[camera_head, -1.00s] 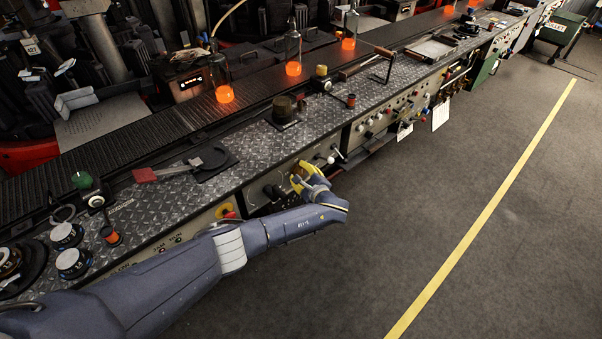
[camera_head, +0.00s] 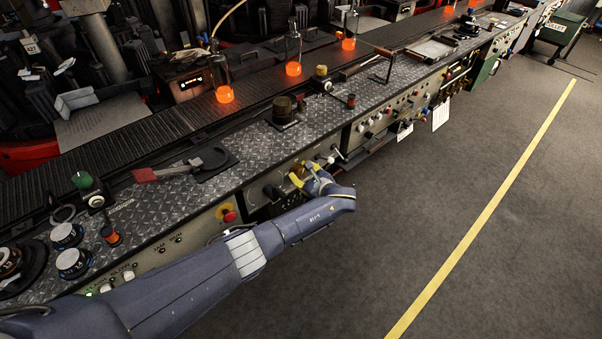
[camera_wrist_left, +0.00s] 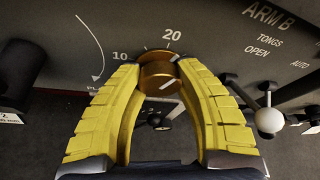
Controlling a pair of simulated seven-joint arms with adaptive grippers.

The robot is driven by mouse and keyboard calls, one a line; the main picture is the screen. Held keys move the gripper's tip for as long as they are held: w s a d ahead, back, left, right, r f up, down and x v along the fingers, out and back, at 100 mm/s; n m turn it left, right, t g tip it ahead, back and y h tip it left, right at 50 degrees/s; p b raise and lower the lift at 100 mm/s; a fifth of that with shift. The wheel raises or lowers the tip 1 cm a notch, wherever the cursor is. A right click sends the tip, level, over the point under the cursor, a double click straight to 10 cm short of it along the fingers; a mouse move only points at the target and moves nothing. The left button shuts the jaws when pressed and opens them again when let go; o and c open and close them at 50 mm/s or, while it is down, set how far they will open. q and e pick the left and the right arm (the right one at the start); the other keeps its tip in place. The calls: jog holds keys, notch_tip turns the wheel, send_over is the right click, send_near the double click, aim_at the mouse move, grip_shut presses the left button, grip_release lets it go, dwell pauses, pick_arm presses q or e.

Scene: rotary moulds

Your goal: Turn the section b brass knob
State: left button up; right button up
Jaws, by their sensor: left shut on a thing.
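The brass knob (camera_wrist_left: 158,72) shows in the left wrist view on a dark panel, beside the printed marks 10 and 20. My left gripper (camera_wrist_left: 157,75) has its two yellow fingers on either side of the knob and is shut on it. In the head view the left gripper (camera_head: 297,176) is at the front panel of the console, and its fingers largely cover the brass knob. My right gripper is not in view.
A white ball-ended lever (camera_wrist_left: 268,121) stands right of the knob under the ARM B lettering. Glowing bottles (camera_head: 225,94) stand on the conveyor behind. The floor (camera_head: 420,210) in front is clear.

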pick_arm(q)
jog(key=shift+f+m+g+y, duration=0.1)
jog(key=shift+m+g+y, duration=0.25)
jog(key=shift+m, duration=0.35)
jog(key=o, duration=1.3)
jog(key=shift+c, duration=0.2)
jog(key=shift+d, duration=0.1)
jog(key=v, duration=0.7)
jog(key=shift+s, duration=0.15)
